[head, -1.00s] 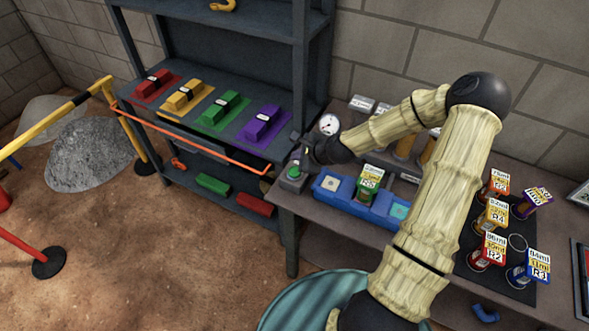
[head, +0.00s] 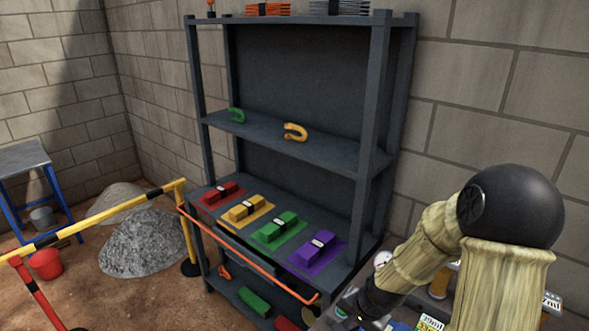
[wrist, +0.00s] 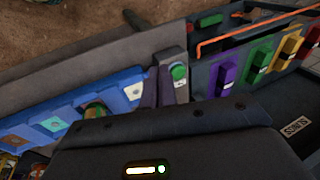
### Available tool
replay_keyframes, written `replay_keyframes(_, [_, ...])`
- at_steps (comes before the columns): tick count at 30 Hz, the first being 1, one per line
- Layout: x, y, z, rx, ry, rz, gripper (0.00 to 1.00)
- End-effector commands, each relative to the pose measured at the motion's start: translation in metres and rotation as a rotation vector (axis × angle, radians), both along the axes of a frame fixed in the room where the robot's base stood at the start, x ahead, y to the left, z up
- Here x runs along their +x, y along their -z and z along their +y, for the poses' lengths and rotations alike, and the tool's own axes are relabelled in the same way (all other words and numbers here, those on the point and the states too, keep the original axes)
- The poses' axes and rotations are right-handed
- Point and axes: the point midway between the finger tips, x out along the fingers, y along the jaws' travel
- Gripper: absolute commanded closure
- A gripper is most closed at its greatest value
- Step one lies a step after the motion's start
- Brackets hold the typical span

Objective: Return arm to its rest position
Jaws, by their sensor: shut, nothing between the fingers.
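My arm reaches in from the right in the head view, with its black elbow raised high. My gripper (head: 352,306) is a small dark shape at the arm's lower left end, over the table corner beside the shelf; its fingertips are hard to make out. It is shut with nothing held. In the wrist view, my dark gripper body fills the bottom. A green push button on a grey box (wrist: 178,74) lies just beyond it, apart from the gripper body as far as I can tell.
A dark shelf unit (head: 372,150) stands left of the arm, with red, yellow, green and purple blocks (head: 318,247) on coloured mats. A blue tray (wrist: 75,112) is on the table. An orange bar (head: 245,255) crosses the shelf front. A yellow-black barrier (head: 100,210) stands left.

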Motion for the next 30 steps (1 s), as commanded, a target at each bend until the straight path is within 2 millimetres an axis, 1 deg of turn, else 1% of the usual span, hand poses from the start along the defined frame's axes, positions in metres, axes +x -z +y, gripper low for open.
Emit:
replay_keyframes(1, [-0.009,-0.011,0.0,-0.05,-0.07,-0.004,1.0])
replay_keyframes(9, [-0.064,-0.061,-0.009,-0.259,-0.416,0.004,1.0])
replay_keyframes(12, [-0.085,-0.077,-0.011,-0.308,-0.525,0.006,1.0])
replay_keyframes(15, [-0.101,-0.087,-0.013,-0.337,-0.606,0.008,1.0])
replay_keyframes(19, [-0.11,-0.092,-0.014,-0.349,-0.65,0.011,1.0])
replay_keyframes(30, [-0.109,-0.092,-0.014,-0.349,-0.651,0.012,1.0])
